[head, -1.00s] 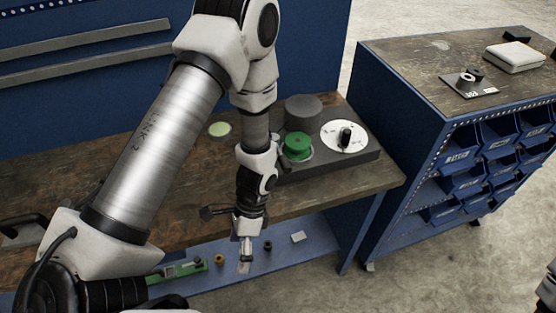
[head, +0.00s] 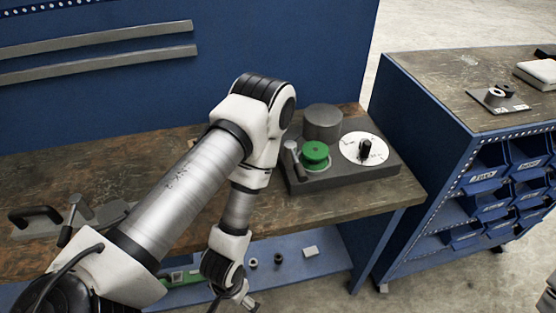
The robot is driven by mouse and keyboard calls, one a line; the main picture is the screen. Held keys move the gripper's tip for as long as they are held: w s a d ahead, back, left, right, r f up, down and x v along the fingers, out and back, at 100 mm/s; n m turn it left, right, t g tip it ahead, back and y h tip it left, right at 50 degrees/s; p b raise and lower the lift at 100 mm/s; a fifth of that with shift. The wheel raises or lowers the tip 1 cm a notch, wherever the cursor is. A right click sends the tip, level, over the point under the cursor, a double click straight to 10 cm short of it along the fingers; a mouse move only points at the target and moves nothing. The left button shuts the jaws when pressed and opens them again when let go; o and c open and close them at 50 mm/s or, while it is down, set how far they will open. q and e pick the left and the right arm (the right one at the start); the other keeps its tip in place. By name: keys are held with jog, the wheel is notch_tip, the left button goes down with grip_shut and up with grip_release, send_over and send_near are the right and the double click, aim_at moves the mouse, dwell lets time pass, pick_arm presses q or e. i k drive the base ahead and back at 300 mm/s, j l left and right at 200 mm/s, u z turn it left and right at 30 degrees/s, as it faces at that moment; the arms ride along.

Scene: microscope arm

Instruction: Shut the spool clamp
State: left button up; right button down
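A dark grey base (head: 345,182) sits on the wooden bench. It carries a green spool-like part (head: 315,151) on a pale ring, with an upright lever (head: 292,152) with a grey grip to its left. I cannot tell for certain whether this lever is the spool clamp. My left arm comes in from the left and bends down in front of the bench. My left gripper (head: 242,299) is at the bottom edge, below and left of the base, apart from it. It is partly cut off, and its fingers are unclear. My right gripper is out of view.
A grey cylinder (head: 323,122) and a white dial (head: 375,149) with a black knob share the base. A grey block with a lever (head: 74,217) and a black handle (head: 36,213) lies at left. A blue bin cabinet (head: 430,130) stands right. A lower shelf (head: 325,262) holds small parts.

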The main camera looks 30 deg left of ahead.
aim_at(290, 147)
jog(key=l+u, duration=0.15)
jog(key=u, duration=0.3)
jog(key=l+u, duration=0.1)
jog(key=u, duration=0.4)
jog(key=i, duration=0.45)
jog(key=k+j+z, duration=0.15)
jog(key=k+z, duration=0.2)
jog(key=k, duration=0.2)
